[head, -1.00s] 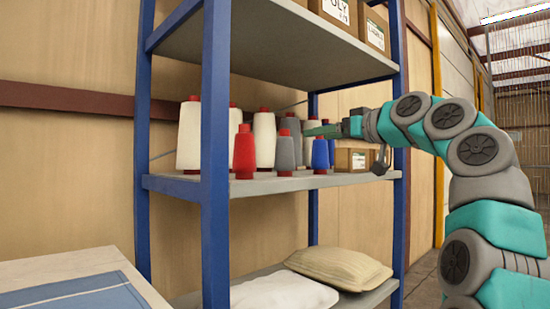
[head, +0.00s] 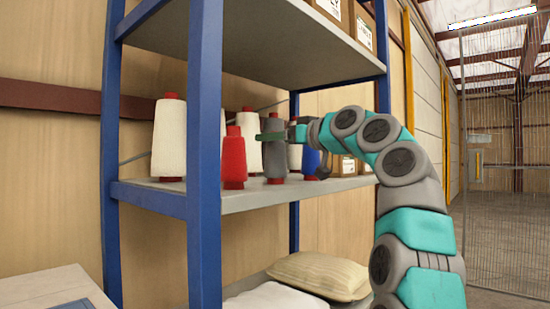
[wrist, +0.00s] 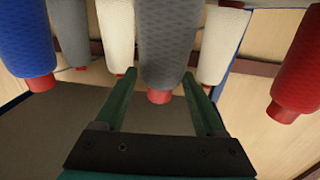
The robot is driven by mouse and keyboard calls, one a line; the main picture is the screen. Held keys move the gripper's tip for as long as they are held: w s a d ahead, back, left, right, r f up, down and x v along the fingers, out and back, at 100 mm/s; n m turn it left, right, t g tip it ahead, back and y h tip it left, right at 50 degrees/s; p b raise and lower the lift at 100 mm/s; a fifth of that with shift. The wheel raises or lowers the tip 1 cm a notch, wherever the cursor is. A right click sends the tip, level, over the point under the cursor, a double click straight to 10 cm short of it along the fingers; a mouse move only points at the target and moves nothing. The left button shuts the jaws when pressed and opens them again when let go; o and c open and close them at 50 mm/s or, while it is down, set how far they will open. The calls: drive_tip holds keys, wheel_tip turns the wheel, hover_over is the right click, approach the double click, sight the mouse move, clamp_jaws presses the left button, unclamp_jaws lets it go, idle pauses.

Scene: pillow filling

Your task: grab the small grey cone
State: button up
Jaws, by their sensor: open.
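The small grey cone (head: 274,160), with a red tip and red base, stands upright near the shelf's front edge, between the red cone (head: 233,158) and the blue cone (head: 311,162). My gripper (head: 270,136) is at its upper part. In the wrist view, which looks upside down, the grey cone (wrist: 172,45) is large and central. Its red tip lies between the two spread fingers of my gripper (wrist: 160,75), with a gap visible on each side. A second grey cone (wrist: 70,32) shows farther back in that view; in the head view it is hidden.
White cones (head: 168,138) stand behind and to the left. The red cone (wrist: 298,75) and blue cone (wrist: 25,45) flank the grey one closely. Blue posts (head: 205,150), an upper shelf (head: 250,45) and boxes (head: 345,165) bound the space. Pillows (head: 318,275) lie below.

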drive_tip(key=p+x, duration=0.1)
drive_tip(key=x, duration=0.2)
clamp_jaws()
idle(0.5)
